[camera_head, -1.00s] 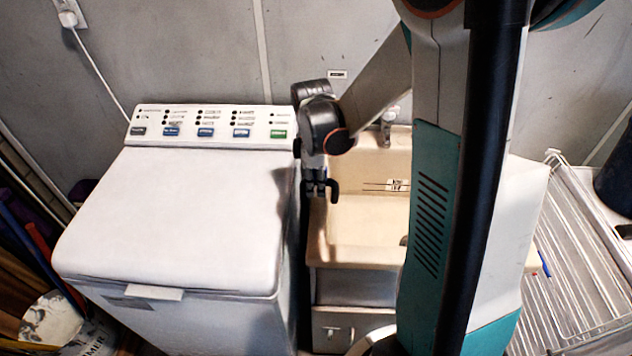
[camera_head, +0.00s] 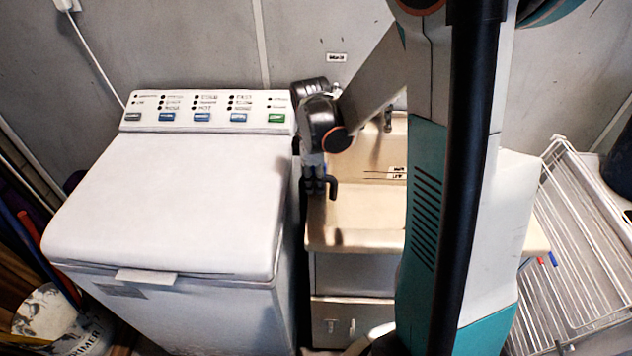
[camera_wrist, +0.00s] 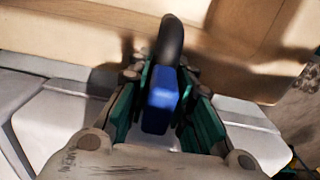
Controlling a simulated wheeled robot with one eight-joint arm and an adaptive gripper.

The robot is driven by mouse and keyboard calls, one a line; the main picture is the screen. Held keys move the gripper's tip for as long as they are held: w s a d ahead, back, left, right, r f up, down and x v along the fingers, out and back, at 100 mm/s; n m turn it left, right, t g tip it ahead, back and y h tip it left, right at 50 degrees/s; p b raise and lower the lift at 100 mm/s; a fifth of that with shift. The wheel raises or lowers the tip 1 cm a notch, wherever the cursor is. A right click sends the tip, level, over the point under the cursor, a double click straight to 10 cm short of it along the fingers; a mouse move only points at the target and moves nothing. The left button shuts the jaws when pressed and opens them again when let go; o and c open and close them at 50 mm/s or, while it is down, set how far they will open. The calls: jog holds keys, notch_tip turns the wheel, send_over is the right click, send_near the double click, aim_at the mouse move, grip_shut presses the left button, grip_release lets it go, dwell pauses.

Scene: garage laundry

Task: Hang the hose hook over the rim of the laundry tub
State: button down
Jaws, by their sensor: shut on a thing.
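The hose hook shows in the wrist view as a blue block (camera_wrist: 161,98) with a black curved end (camera_wrist: 171,42). My gripper (camera_wrist: 160,100) is shut on the blue block between its green pads. In the head view my gripper (camera_head: 316,187) points down at the left side of the cream laundry tub (camera_head: 350,240). The black hook (camera_head: 333,187) sticks out to its right and bends down, in front of the tub's interior. I cannot tell whether the hook touches the rim. My arm hides the tub's right part.
A white washing machine (camera_head: 165,200) stands close to the tub's left, with a narrow dark gap between them. A tap (camera_head: 388,120) is at the tub's back. A white wire rack (camera_head: 575,250) stands at the right. A bucket (camera_head: 60,320) is at the lower left.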

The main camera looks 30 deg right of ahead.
jog(key=shift+s+a+f, duration=0.1)
jog(key=shift+s+f, duration=0.2)
jog(key=shift+f, duration=0.2)
jog(key=shift+s+a+f, duration=0.1)
jog(key=shift+s+f, duration=0.15)
jog(key=shift+f, duration=0.25)
jog(key=shift+w+d+f, duration=0.2)
jog(key=shift+w+f, duration=0.3)
jog(key=shift+w, duration=0.1)
jog(key=c, duration=0.7)
grip_release()
jog(key=shift+s+r, duration=0.1)
jog(key=shift+r, duration=0.1)
jog(key=shift+o, duration=1.1)
jog(key=shift+r, duration=0.15)
jog(key=shift+r, duration=0.1)
jog(key=r, duration=1.1)
jog(key=shift+w+a+r, duration=0.15)
jog(key=shift+w+r, duration=0.05)
jog(key=shift+r, duration=0.2)
jog(key=shift+r, duration=0.1)
